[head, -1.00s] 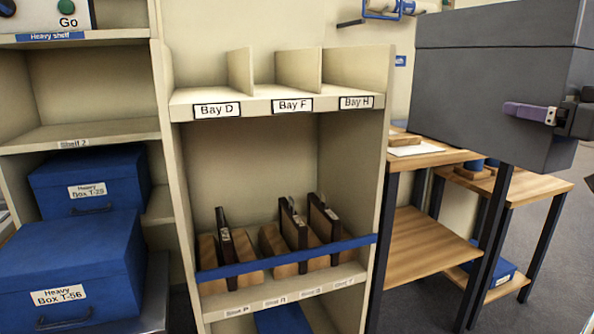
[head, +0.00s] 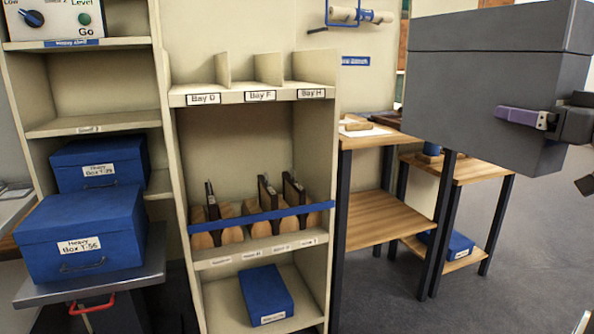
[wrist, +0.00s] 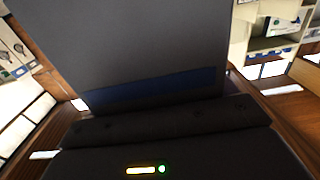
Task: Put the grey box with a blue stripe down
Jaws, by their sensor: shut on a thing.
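My gripper (head: 548,119) is shut on a purple handle (head: 518,118) on the box's side. In the wrist view the grey box (wrist: 140,45) fills the middle, close to the camera, with a dark blue stripe (wrist: 150,88) along its lower part. The stripe does not show in the head view. The box appears level and hides part of the benches behind it.
Blue heavy boxes (head: 80,235) are at the left. A wooden bench (head: 375,222) and a second bench (head: 465,168) stand behind the box. Grey floor (head: 520,260) is clear at right.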

